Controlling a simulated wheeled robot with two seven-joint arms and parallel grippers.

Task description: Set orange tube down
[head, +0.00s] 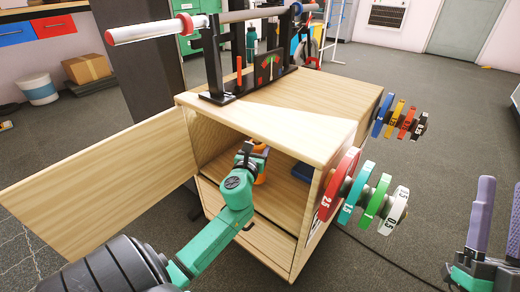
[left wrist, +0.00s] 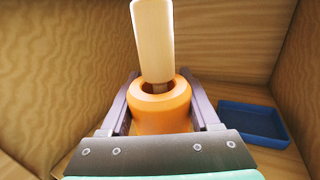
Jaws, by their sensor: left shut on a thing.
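The orange tube (left wrist: 160,108) is between the two purple fingers of my left gripper (left wrist: 155,95), which is shut on it inside the wooden cabinet. A pale, tan rod (left wrist: 153,40) sticks up from the tube's round opening in the left wrist view. In the head view, my left gripper (head: 252,155) reaches through the open cabinet front, and only a small part of the orange tube (head: 262,178) shows. I cannot tell whether the tube touches the cabinet floor. My right gripper (head: 502,185) is open and empty at the right edge, outside the cabinet.
A blue tray (left wrist: 252,122) lies to the right of the tube, inside the cabinet (head: 275,222). The cabinet door (head: 105,185) stands open to the left. Numbered weight plates (head: 345,185) hang on the cabinet's right side. A barbell (head: 150,30) rests on a black stand on top.

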